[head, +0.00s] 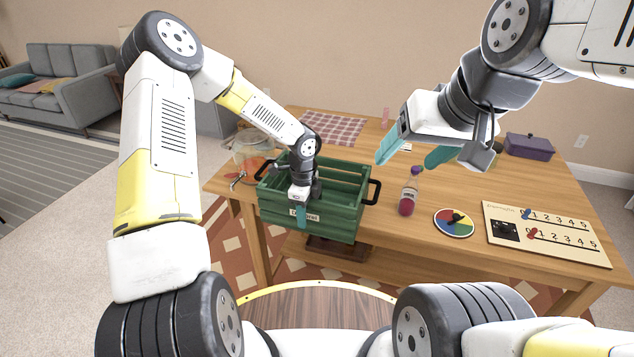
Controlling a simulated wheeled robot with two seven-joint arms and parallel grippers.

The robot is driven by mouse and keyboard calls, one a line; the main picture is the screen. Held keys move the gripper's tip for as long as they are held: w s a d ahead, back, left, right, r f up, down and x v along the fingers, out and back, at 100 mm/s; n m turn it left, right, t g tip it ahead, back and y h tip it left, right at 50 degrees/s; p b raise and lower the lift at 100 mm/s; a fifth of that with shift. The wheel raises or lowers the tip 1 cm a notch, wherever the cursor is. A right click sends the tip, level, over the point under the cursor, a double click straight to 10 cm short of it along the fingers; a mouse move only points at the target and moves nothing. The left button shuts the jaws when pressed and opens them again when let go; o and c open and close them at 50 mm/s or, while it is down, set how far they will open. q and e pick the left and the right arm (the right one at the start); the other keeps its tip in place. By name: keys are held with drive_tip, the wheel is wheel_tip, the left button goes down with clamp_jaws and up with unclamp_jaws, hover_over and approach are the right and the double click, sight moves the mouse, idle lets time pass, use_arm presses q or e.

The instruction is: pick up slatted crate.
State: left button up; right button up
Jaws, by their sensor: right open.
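The green slatted crate (343,224) stands at the front edge of the wooden table, with a dark handle at each end and a small label on its front. My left gripper (301,210) points down at the front wall of the crate. One teal finger shows in front of the wall; the other finger is hidden, so I cannot tell whether it is shut on the wall. My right gripper (414,153) is open and empty, above the table to the right of the crate, with its teal fingers wide apart.
On the wooden table (455,192), a bottle (409,192) stands right of the crate, near a colored disc (454,222) and a numbered board (546,233). A glass jar (252,150) is left behind the crate. A checkered cloth (333,127) and purple box (529,146) lie further back.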

use_arm(q)
clamp_jaws()
drive_tip(key=shift+w+r, duration=0.1)
idle(1.2)
